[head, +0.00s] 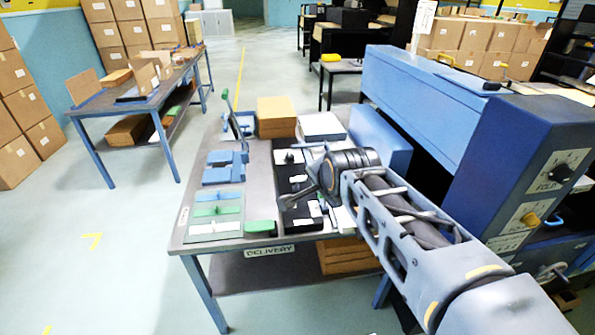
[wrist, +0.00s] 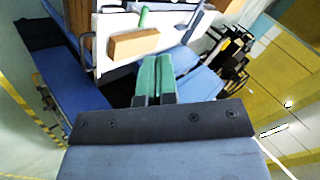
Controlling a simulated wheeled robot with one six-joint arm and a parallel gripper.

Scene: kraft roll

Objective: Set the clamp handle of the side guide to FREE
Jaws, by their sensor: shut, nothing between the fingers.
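My gripper reaches over the delivery table in the head view, near the black panel; its fingers are hard to make out there. In the wrist view the two green fingers (wrist: 155,66) lie together, shut and empty. I cannot tell for sure which part is the clamp handle of the side guide, and I can read no FREE mark. A green-tipped upright lever (head: 226,96) stands at the far left of the table, apart from my gripper. A green handle (wrist: 143,17) shows beyond the fingers in the wrist view; I cannot tell whether it is the same part.
The delivery table (head: 225,262) carries a black panel (head: 283,158), blue blocks (head: 224,167), a green block (head: 260,228) and a cardboard-coloured stack (head: 276,112). A blue machine (head: 515,125) with a black dial and yellow knob (head: 531,219) stands right.

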